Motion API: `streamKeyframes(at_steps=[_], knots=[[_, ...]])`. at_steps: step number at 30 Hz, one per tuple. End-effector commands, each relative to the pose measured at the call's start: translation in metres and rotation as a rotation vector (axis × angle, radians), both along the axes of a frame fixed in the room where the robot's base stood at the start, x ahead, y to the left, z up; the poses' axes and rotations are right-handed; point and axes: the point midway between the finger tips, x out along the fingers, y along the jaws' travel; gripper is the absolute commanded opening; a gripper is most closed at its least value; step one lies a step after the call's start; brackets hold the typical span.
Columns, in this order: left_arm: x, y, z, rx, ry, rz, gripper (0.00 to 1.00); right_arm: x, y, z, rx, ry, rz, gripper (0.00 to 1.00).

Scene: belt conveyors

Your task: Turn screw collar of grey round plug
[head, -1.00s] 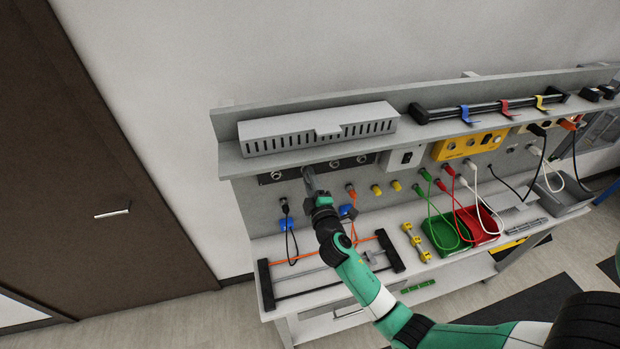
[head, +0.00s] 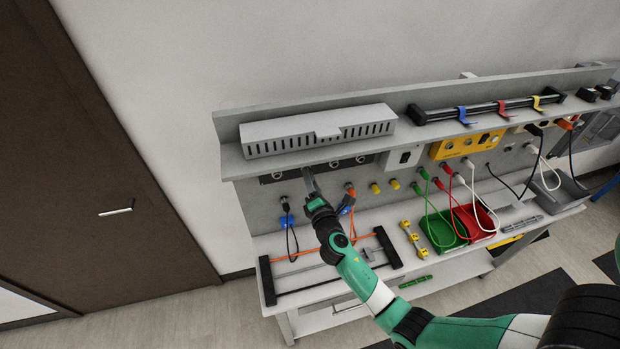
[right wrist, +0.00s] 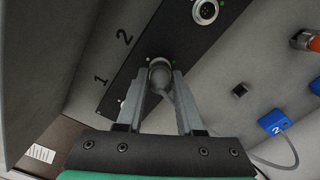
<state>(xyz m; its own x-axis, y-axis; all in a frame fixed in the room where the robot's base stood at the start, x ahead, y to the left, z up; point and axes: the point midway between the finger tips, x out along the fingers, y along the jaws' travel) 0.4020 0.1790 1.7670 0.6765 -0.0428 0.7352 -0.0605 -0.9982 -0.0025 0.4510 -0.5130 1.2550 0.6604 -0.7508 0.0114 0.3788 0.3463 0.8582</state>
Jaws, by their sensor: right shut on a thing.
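The grey round plug (right wrist: 160,72) sits at a socket of the black panel (right wrist: 143,58), close to the printed number 2. My right gripper (right wrist: 162,82) is shut on the plug's collar, with one finger on each side. A grey cable leaves the plug and passes behind the right-hand finger. In the head view my right gripper (head: 308,178) reaches up to the panel under the shelf and hides the plug. My left gripper is not in view.
An empty-looking round socket (right wrist: 205,12) lies on the same panel. A blue tag (right wrist: 274,122) and an orange connector (right wrist: 308,41) are on the wall to the right. Below are a black-ended frame (head: 267,281) and green (head: 440,245) and red bins (head: 487,237).

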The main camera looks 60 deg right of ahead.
Motion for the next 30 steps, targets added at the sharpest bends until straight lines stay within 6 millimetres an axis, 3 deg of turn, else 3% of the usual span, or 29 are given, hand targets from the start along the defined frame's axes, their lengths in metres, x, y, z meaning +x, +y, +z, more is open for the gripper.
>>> streamKeyframes(at_steps=[20, 21, 25, 30], knots=[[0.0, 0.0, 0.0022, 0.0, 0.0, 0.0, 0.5, 0.0001, 0.0, 0.0004, -0.045, 0.049, -0.001, 0.0], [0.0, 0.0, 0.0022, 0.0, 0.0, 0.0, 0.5, 0.0001, 0.0, 0.0004, -0.044, 0.048, -0.001, 0.41], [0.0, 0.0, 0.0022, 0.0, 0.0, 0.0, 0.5, 0.0001, -0.0001, 0.0004, -0.044, 0.048, -0.001, 0.65], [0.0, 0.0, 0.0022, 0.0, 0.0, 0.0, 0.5, 0.0001, -0.0001, 0.0002, -0.044, 0.048, 0.0, 0.67]])
